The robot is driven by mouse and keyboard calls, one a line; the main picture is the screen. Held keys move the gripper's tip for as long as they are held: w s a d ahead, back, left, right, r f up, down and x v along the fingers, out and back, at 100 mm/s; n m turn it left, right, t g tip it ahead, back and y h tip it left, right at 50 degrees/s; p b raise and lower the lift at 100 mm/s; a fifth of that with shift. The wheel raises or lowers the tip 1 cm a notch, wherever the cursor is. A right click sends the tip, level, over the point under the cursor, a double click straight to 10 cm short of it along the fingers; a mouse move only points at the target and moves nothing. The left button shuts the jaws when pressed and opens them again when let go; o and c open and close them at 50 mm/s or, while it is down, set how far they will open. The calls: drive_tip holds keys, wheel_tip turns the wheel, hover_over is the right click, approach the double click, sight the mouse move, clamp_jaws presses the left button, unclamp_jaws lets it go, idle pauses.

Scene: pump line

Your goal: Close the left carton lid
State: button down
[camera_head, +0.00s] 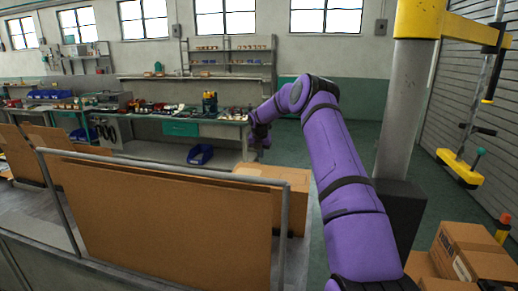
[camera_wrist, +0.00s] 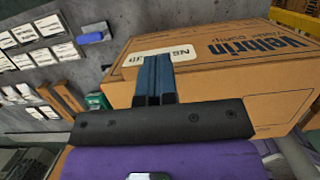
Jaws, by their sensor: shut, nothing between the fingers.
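A brown carton (camera_head: 272,174) stands beyond the frame in the middle of the head view, partly hidden by it. Its top looks flat there, but I cannot tell whether the lid is fully closed. In the wrist view a carton (camera_wrist: 222,85) with dark "Velbrin" print and a white label fills the upper right. My gripper (camera_head: 259,148) is over the far left part of the carton in the head view. In the wrist view its blue fingers (camera_wrist: 154,65) are together and empty, in front of the label. I cannot tell whether they touch the carton.
Large cardboard sheets (camera_head: 170,225) stand in a grey metal frame at the front left. A grey post (camera_head: 405,110) with a yellow arm stands right of my arm. Other cartons (camera_head: 470,250) are at lower right. A workbench (camera_head: 190,128) runs along the back.

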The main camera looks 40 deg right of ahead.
drive_tip(key=x, duration=0.3)
drive_tip(key=shift+s+a, duration=0.15)
drive_tip(key=shift+a, duration=0.05)
drive_tip(key=shift+f, duration=0.2)
drive_tip(key=shift+s+a+f, duration=0.1)
drive_tip(key=shift+s+f, duration=0.05)
drive_tip(key=shift+s+a+f, duration=0.2)
drive_tip(key=shift+s+a, duration=0.25)
drive_tip(key=shift+a, duration=0.05)
drive_tip(key=d+v, duration=0.1)
drive_tip(key=v, duration=1.1)
drive_tip(key=shift+w+r, duration=0.3)
drive_tip(key=shift+w, duration=0.05)
drive_tip(key=shift+a, duration=0.1)
